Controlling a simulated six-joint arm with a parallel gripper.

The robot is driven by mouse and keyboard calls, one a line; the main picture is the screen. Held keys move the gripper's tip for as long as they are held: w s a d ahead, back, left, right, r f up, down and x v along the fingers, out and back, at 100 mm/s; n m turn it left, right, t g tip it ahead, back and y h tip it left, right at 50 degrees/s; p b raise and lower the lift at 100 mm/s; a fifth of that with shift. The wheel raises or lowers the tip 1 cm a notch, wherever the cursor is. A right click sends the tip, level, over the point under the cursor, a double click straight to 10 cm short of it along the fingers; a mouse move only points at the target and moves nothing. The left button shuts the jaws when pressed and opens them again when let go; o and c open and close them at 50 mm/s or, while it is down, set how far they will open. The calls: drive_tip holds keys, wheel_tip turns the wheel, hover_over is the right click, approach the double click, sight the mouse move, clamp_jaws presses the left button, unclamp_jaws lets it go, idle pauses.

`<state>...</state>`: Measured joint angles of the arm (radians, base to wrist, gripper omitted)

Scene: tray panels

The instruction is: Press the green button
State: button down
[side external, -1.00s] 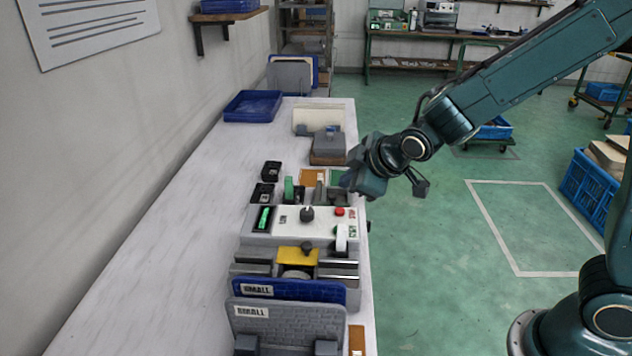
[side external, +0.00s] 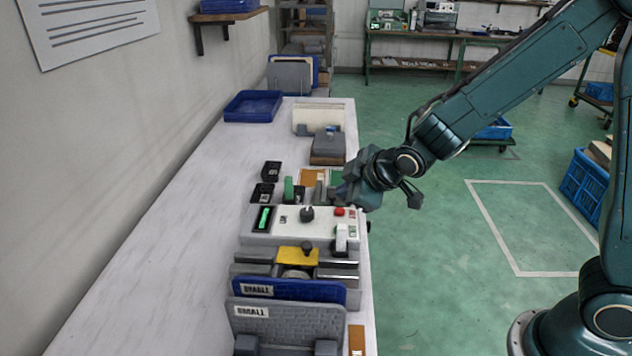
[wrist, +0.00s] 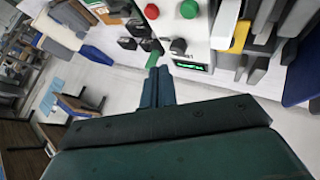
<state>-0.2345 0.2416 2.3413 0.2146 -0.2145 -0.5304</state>
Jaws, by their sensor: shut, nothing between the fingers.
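The green button (wrist: 189,9) is a round cap on the white control panel at the top edge of the wrist view. A red button (wrist: 151,11) sits to its left. In the side view the white panel (side external: 290,222) carries a red button at its right end; I cannot clearly pick out the green one there. My gripper (wrist: 158,70) is shut and empty, its fingers below the buttons in the wrist view. In the side view my gripper (side external: 344,190) hangs near the panel's back right corner, and its contact with anything is unclear.
A black knob (side external: 307,213) and a green-lit display (side external: 264,218) are on the panel. A white lever (side external: 341,238) stands at its front right. A green block (side external: 289,188) and black switches (side external: 270,171) lie behind. The table's left side is clear.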

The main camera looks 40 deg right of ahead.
drive_tip(key=shift+f, duration=3.35)
